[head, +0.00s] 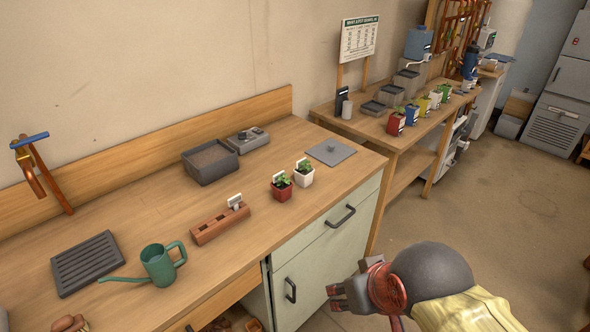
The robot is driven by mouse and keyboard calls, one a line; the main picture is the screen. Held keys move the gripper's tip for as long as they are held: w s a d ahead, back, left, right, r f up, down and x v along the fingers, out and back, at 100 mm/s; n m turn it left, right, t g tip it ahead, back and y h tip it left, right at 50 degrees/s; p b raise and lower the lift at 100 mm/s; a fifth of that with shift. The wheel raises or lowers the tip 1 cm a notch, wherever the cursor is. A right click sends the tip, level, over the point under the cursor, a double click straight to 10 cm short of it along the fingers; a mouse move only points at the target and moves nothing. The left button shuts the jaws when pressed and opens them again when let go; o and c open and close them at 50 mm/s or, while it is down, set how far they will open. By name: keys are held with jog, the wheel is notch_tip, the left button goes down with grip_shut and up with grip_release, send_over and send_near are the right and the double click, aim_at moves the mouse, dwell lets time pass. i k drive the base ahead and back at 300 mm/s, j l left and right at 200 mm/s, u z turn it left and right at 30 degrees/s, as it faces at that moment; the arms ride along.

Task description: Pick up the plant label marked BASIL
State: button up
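A pale plant label (235,201) stands in a reddish-brown wooden holder block (220,223) on the near bench. Its writing is too small to read. Small white tags also show in the red pot (281,188) and the white pot (304,174), which hold seedlings; they are not legible either, so I cannot tell which one says BASIL. My gripper (335,297) is at the lower right, in front of the pale green cabinet, to the right of and well apart from the holder. Its fingers point left with nothing visible in them; their opening is unclear.
A green watering can (159,265), a slatted grey tray (87,263), a dark soil tray (210,161) and a grey square plate (331,152) rest on the near bench (130,215). A second bench with coloured pots stands behind. Open floor (500,220) lies to the right.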

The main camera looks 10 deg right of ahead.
aim_at(275, 177)
jog(key=i+l+u, duration=0.15)
jog(key=l, duration=0.4)
jog(key=i+l+u, duration=0.15)
jog(key=l, duration=0.35)
jog(key=l+u, duration=0.15)
jog(key=l, duration=0.4)
jog(key=i, duration=0.05)
